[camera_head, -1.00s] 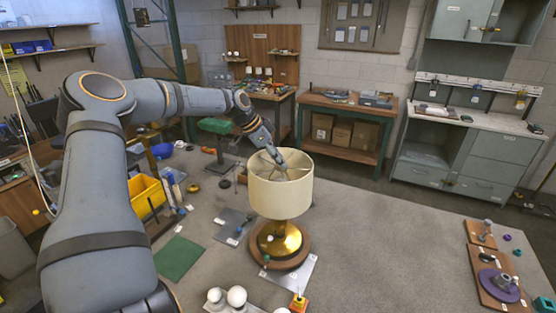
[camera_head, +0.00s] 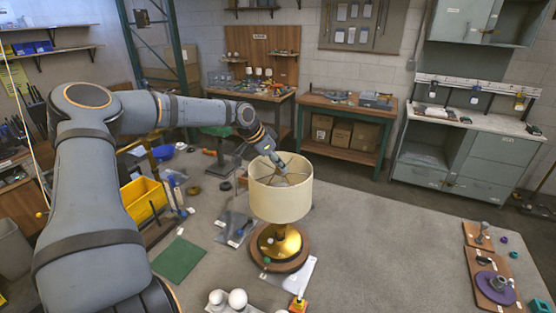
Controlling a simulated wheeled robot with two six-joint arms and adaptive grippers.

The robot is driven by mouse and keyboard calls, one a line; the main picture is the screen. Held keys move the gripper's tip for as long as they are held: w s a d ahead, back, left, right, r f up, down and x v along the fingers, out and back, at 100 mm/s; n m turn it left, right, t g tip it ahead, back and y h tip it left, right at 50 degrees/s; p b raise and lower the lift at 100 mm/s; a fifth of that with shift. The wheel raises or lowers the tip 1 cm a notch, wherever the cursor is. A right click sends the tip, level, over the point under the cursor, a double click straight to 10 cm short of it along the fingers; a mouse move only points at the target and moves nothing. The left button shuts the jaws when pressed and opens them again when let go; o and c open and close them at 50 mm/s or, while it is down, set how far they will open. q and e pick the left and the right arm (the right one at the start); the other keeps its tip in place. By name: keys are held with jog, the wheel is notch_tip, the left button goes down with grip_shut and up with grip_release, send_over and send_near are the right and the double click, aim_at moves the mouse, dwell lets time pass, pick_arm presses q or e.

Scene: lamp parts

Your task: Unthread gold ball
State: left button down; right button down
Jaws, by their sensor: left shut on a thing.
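The lamp stands upright on the table, with a cream drum shade (camera_head: 281,201), a gold base (camera_head: 279,242) and a round wooden foot (camera_head: 283,263). My left gripper (camera_head: 279,164) reaches down from the upper left into the open top of the shade. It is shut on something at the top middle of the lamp. The gold ball itself is hidden by the fingers and the shade rim, so I cannot make it out. My right gripper is not in view.
White bulbs (camera_head: 237,298) stand at the front edge of the table. A green mat (camera_head: 179,259) and a yellow bin (camera_head: 143,199) lie to the left. Wooden boards with parts (camera_head: 493,290) sit at the right. The table between lamp and boards is clear.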

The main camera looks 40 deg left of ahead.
pick_arm(q)
jog(key=shift+d+r+n+y+p, duration=0.15)
jog(key=shift+n+y+p, duration=0.25)
jog(key=shift+n, duration=0.4)
jog(key=shift+f+n+y+b, duration=0.35)
jog(key=shift+n+y+b, duration=0.2)
jog(key=shift+n, duration=0.25)
jog(key=shift+r+n, duration=0.15)
jog(key=shift+n, duration=0.15)
jog(key=shift+y+b, duration=0.25)
jog(key=shift+b, duration=0.2)
jog(key=shift+d+n+y+b, duration=0.15)
jog(key=shift+n+y+b, duration=0.45)
jog(key=shift+n+b, duration=0.75)
jog(key=shift+d+n+g+y+b, duration=0.1)
jog(key=shift+n+g+y+b, duration=0.4)
jog(key=shift+n+y+b, duration=0.85)
jog(key=shift+n+h, duration=0.25)
jog(key=shift+n, duration=0.55)
